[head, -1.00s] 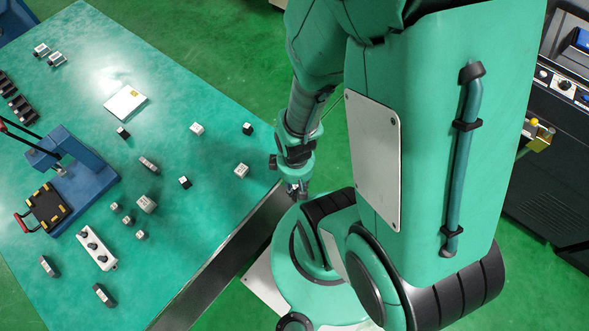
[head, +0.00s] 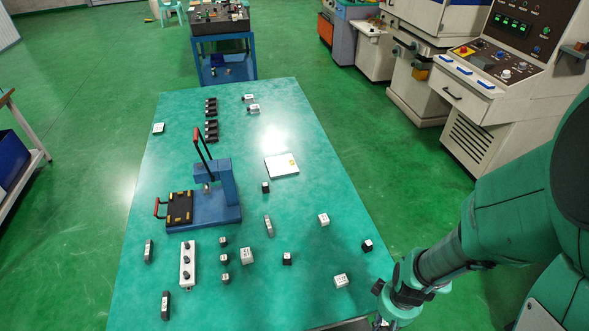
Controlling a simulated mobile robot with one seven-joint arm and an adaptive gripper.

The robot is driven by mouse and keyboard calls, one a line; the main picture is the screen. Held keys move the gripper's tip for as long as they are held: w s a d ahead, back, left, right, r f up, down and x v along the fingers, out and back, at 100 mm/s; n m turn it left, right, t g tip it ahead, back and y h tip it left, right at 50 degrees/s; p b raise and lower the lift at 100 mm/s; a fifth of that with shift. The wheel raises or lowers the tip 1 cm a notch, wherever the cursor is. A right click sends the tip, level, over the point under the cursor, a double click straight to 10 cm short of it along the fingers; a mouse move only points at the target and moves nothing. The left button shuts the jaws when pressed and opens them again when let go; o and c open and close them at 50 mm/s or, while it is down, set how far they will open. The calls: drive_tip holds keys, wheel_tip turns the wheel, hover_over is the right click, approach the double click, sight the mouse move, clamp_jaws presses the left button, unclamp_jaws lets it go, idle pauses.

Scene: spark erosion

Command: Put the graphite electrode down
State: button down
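The green-topped table (head: 180,120) fills the middle of the head view. Small dark blocks with pale tops stand on it: one near the middle (head: 265,187), one nearer the front (head: 287,258) and one by the right edge (head: 367,245). I cannot tell which block, if any, is the graphite electrode. My gripper (head: 380,322) is at the bottom edge of the view, by the table's front right corner. Its fingers are mostly cut off, so I cannot see whether it holds anything.
A blue press (head: 226,185) with a red-tipped lever stands left of centre. A white knobbed strip (head: 187,268), pale blocks (head: 341,281) and a white flat box (head: 282,165) lie around. Bare tabletop shows at centre right. A control console (head: 500,60) stands beyond the table at right.

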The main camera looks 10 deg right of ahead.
drive_tip(key=w+d+r+m+p, duration=0.1)
drive_tip(key=w+r, duration=0.1)
drive_tip(key=w, duration=1.5)
drive_tip(key=w+d+r+p, duration=0.1)
drive_tip(key=w+r, duration=0.2)
drive_tip(key=w, duration=1.4)
drive_tip(key=w+a+f, duration=0.1)
drive_tip(key=w+a, duration=0.4)
drive_tip(key=w, duration=0.5)
drive_tip(key=w+a+f+p, duration=0.1)
drive_tip(key=w+a, duration=0.5)
drive_tip(key=w, duration=0.3)
drive_tip(key=w+a+f+m+p, duration=0.1)
drive_tip(key=w+a, duration=0.4)
drive_tip(key=w, duration=0.5)
drive_tip(key=shift+w+a+f, duration=0.2)
drive_tip(key=shift+w+f, duration=0.15)
drive_tip(key=shift+f, duration=0.05)
drive_tip(key=shift+w, duration=0.15)
drive_tip(key=b, duration=0.1)
hover_over(279, 166)
drive_tip(key=s, duration=0.2)
drive_tip(key=shift+s+f, duration=0.1)
drive_tip(key=shift+f, duration=0.65)
drive_tip(key=shift+w, duration=1.05)
